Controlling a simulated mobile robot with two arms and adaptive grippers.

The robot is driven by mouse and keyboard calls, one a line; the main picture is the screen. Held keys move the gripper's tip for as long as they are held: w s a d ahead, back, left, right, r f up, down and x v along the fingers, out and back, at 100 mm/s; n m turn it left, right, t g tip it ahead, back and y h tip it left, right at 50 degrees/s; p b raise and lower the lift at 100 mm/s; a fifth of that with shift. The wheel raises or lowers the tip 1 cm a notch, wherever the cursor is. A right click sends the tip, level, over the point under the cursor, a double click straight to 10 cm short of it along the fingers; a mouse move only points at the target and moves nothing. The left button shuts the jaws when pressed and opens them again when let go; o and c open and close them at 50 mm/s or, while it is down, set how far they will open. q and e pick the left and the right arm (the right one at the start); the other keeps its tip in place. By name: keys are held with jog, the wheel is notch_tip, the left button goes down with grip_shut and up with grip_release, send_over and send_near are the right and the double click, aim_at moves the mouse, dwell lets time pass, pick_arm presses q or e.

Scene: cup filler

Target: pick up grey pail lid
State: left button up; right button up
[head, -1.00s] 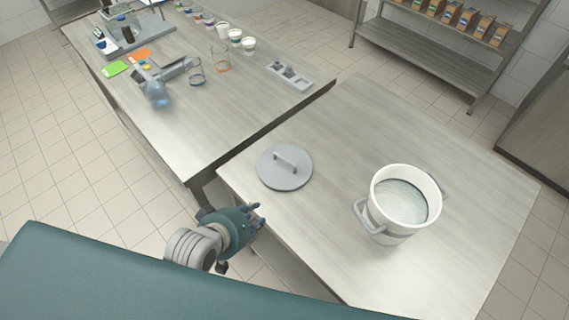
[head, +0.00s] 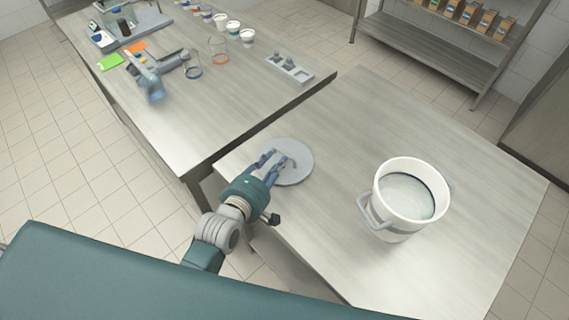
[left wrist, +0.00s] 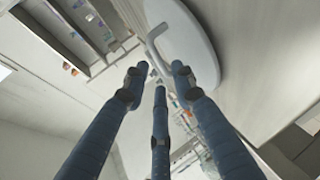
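The grey pail lid (head: 297,172) is a flat disc with a bar handle, lying on the near table. It also shows in the left wrist view (left wrist: 196,38), with its handle (left wrist: 155,42) just beyond the fingertips. My left gripper (head: 275,157) reaches over the lid from the lower left and hides part of it. In the left wrist view the gripper (left wrist: 159,72) has its fingers spread, with nothing between them. Whether a fingertip touches the handle I cannot tell. My right gripper is not in view.
A white pail (head: 411,188) with grey side handles stands open on the table (head: 335,235), to the right of the lid. A second table (head: 190,125) behind holds cups, glasses and a grey holder (head: 288,68). The table between lid and pail is clear.

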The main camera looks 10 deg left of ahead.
aim_at(284, 153)
pick_arm(q)
jog(key=b+x, duration=0.2)
jog(key=x, duration=0.1)
jog(key=b+x, duration=0.2)
jog(key=shift+d, duration=0.3)
jog(key=shift+w, duration=0.15)
jog(key=shift+r, duration=0.15)
jog(key=shift+c, duration=1.3)
grip_shut()
